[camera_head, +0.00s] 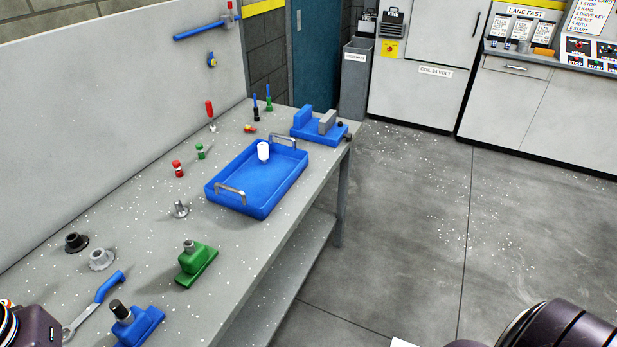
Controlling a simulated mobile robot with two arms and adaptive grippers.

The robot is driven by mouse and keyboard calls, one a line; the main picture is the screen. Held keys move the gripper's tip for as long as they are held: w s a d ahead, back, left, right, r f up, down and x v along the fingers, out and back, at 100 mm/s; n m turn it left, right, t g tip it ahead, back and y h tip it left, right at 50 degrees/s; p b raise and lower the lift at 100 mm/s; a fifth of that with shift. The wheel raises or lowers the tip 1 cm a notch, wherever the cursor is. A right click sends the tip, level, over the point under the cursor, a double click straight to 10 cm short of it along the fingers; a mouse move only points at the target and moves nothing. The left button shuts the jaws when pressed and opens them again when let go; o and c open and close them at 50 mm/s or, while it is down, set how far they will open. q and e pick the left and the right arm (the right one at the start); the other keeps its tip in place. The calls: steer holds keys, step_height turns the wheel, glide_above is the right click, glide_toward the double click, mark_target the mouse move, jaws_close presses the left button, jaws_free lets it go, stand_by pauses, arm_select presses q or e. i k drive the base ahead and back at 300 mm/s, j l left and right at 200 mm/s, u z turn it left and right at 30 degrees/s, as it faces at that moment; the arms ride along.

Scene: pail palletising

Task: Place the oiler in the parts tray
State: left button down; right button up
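The blue parts tray (222,203) has two grey handles and sits on the grey workbench near its front edge. A white cylinder (263,150) stands inside the tray toward its back; the rest of the tray floor is bare. A small silver piece with a flared base and narrow top (180,209) stands on the bench left of the tray; it may be the oiler, but I cannot tell for sure. My dark arm links show at the bottom left and bottom right corners. Neither gripper's fingers are in view.
A green block fixture (197,264), a blue fixture (137,327) and a blue-handled wrench (108,288) lie at the near end. Black (76,242) and grey (102,259) flanged parts sit left. A blue vise (320,129) stands behind the tray. Open floor lies right of the bench.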

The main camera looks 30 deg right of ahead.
mark_target(249, 192)
steer(key=i+l+z, duration=0.1)
steer(key=z, duration=0.25)
steer(key=i+l+z, duration=0.15)
steer(key=z, duration=0.25)
steer(key=i+l+z, duration=0.1)
steer(key=z, duration=0.25)
